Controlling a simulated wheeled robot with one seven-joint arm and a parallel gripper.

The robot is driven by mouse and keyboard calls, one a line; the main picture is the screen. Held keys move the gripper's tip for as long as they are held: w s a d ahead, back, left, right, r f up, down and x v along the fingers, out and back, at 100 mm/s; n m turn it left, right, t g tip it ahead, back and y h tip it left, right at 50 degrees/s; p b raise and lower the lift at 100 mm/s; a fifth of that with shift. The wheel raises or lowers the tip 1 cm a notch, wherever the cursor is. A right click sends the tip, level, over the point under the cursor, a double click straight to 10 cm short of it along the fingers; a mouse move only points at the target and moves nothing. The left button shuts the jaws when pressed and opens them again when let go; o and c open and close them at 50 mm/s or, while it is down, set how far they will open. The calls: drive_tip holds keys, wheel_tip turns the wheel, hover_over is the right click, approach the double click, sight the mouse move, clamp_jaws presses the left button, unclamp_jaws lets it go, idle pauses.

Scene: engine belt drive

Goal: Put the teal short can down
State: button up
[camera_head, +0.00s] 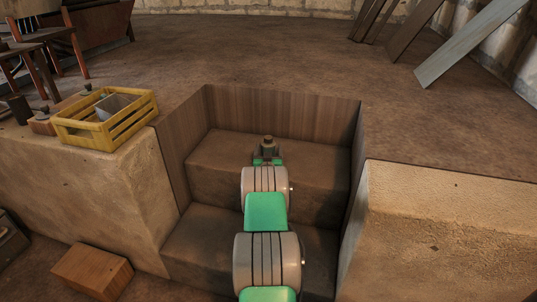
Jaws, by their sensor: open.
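My arm reaches away from me along the middle of the view, over a stepped pit. My gripper (267,148) is at its far end, above the upper step (215,155). It is small and seen from behind, and its fingertips cannot be made out clearly. My jaws are open. I cannot make out a teal short can anywhere in this view. The teal-green parts in the middle are my own arm's links. Anything directly beyond or below the wrist is hidden by the arm.
A yellow slatted crate (104,137) holding a grey box (117,104) stands on the left ledge, with small dark-knobbed pieces (42,122) beside it. A wooden block (92,270) lies at lower left. The pit's wooden walls (283,112) enclose the steps. The right ledge (450,225) is bare.

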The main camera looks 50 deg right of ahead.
drive_tip(key=shift+r, duration=0.15)
clamp_jaws()
idle(0.7)
